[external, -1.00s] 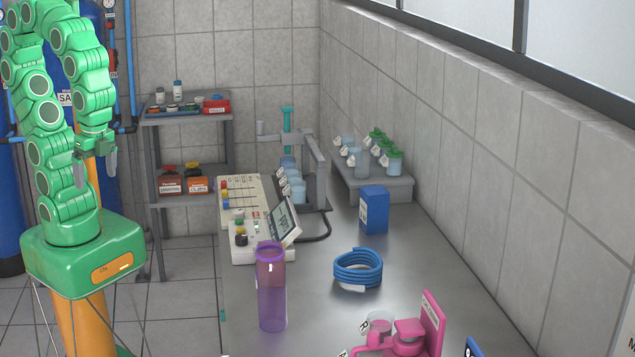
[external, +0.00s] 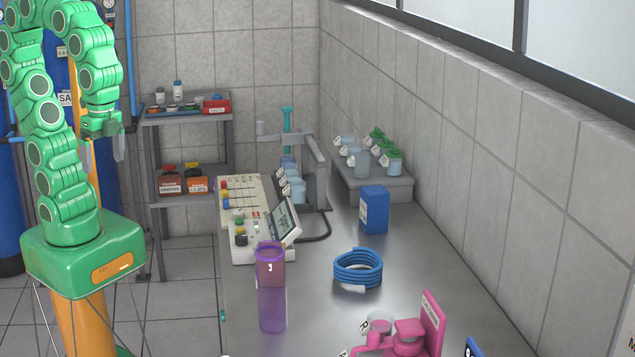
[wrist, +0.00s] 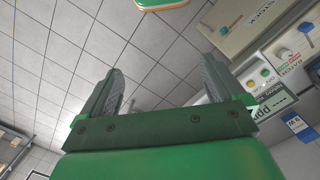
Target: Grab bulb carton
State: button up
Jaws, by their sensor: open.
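A blue box (external: 374,209) with a pale label, likely the bulb carton, stands upright on the grey bench near the back wall. A small blue labelled shape (wrist: 297,124), probably the same box, shows at the right edge of the wrist view. My gripper (external: 102,152) hangs at the far left, above the floor and well away from the box. In the wrist view my gripper (wrist: 162,68) has its two dark fingers spread wide, with only tiled floor between them.
On the bench (external: 325,325), a purple bottle (external: 271,290), a blue hose coil (external: 358,268) and a pink stand (external: 405,335) are in front of the box. A control panel (external: 245,205) is to its left. Jars (external: 394,163) stand on a raised shelf behind. A grey rack (external: 188,120) stands farther back.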

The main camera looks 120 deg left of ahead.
jog(key=w+a+n+t+y, duration=0.1)
jog(key=w+a+n+t, duration=0.1)
jog(key=w+a, duration=0.6)
jog(key=w+a+n+t+y, duration=0.1)
jog(key=w+a+t, duration=0.25)
jog(key=w, duration=0.95)
jog(key=w+a+n+t+y, duration=0.1)
jog(key=w+a+n+t, duration=0.1)
jog(key=w+a, duration=0.6)
jog(key=n+t+y, duration=0.2)
jog(key=n+y, duration=0.3)
jog(key=y, duration=0.3)
send_over(364, 191)
jog(key=d, duration=0.1)
jog(key=f, duration=1.6)
jog(key=shift+s+d+f, duration=0.15)
jog(key=shift+s+f, duration=0.15)
jog(key=shift+s, duration=0.1)
jog(key=shift+x, duration=2.45)
jog(key=c, duration=1.1)
